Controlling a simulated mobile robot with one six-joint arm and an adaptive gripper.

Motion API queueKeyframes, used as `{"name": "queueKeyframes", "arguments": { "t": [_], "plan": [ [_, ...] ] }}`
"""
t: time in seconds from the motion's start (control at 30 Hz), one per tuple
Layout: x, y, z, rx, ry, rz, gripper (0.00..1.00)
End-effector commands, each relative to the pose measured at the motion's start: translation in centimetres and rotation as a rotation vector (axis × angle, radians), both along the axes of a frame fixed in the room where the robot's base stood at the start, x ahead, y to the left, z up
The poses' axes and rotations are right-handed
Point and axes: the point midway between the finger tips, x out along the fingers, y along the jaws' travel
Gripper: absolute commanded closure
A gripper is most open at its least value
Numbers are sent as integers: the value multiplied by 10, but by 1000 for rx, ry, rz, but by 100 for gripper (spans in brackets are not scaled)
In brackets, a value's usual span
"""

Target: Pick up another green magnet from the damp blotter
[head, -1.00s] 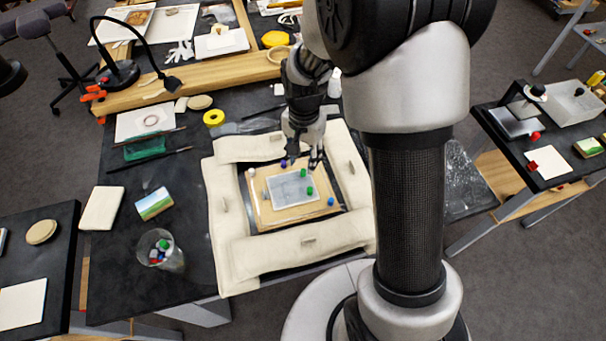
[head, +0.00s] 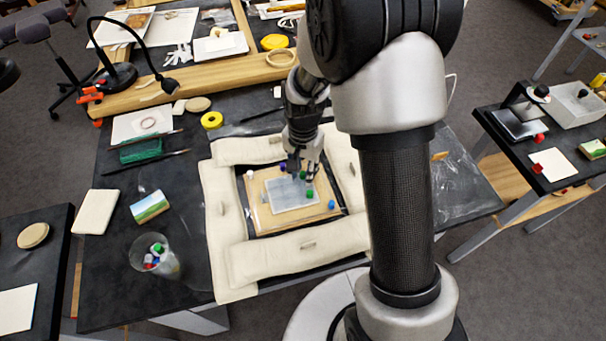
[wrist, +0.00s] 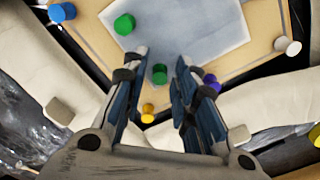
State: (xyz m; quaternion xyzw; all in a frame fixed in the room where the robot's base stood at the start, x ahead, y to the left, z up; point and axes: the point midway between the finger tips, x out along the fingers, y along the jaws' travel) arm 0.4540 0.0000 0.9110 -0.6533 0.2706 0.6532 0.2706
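The damp blotter (head: 284,199) is a pale grey sheet on a wooden board, framed by cream padded bars. One green magnet (head: 309,194) lies near its right side and also shows in the wrist view (wrist: 124,24). Another green magnet (head: 302,174) is near its far edge, just by my gripper (head: 303,176). In the wrist view this magnet (wrist: 159,74) appears between the two fingers of my gripper (wrist: 161,60), with gaps on both sides. My gripper is open and points down over the far part of the blotter.
A purple magnet (wrist: 212,83) and a yellow magnet (wrist: 148,112) sit close to the fingers. A blue magnet (head: 331,204) and a white magnet (head: 250,174) lie near the board's edges. A clear cup (head: 168,268) holding several magnets stands at the front left.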

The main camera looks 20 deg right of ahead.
Motion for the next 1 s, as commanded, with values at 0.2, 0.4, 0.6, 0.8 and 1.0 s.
{"name": "queueKeyframes", "arguments": {
  "t": [0.2,0.4,0.6,0.8,1.0],
  "plan": [
    [0,0,0,0,0,0,91],
    [0,0,0,0,0,0,98],
    [0,0,0,0,0,0,98],
    [0,0,8,0,-1,0,98],
    [1,0,37,0,-4,0,98]
  ]
}}
